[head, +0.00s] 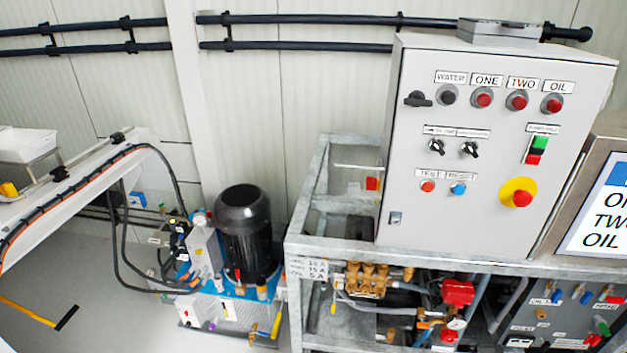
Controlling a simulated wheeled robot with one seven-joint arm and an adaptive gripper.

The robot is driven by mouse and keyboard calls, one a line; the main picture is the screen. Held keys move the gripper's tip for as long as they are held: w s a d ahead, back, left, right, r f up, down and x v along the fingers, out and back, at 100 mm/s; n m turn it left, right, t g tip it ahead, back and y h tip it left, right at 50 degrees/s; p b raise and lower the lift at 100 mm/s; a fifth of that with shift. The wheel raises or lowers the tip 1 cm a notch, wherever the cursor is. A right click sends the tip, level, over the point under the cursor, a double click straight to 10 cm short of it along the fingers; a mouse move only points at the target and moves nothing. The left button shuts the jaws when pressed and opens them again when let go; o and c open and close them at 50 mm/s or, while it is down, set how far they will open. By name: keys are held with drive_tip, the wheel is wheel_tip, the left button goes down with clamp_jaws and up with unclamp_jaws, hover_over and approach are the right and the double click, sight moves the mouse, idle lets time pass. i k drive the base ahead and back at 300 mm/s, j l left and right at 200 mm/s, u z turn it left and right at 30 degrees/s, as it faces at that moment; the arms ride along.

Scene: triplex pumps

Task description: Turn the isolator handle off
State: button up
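A grey control cabinet (470,200) stands on a galvanised frame at the right of the head view. A black rotary handle (418,99), which looks like the isolator handle, sits at the cabinet's upper left, left of the lamp under the WATER label. Its grip lies about level across the door. It bears no marking that I can read. My gripper is not in view, and nothing touches the handle.
On the cabinet door are several round lamps, two black selector switches (469,150), two small buttons and a red emergency stop (522,198) on yellow. A screen (600,210) stands at the right edge. A black motor (246,235) stands left of the frame (310,215). Grey floor shows at lower left.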

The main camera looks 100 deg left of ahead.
sight(371, 182)
drive_tip(key=u, duration=3.15)
drive_tip(key=i+j, duration=0.3)
drive_tip(key=i, duration=0.15)
drive_tip(key=i+j, duration=0.35)
drive_tip(key=i, duration=0.15)
drive_tip(key=i+j, duration=0.3)
drive_tip(key=i, duration=0.15)
drive_tip(key=i+z, duration=0.05)
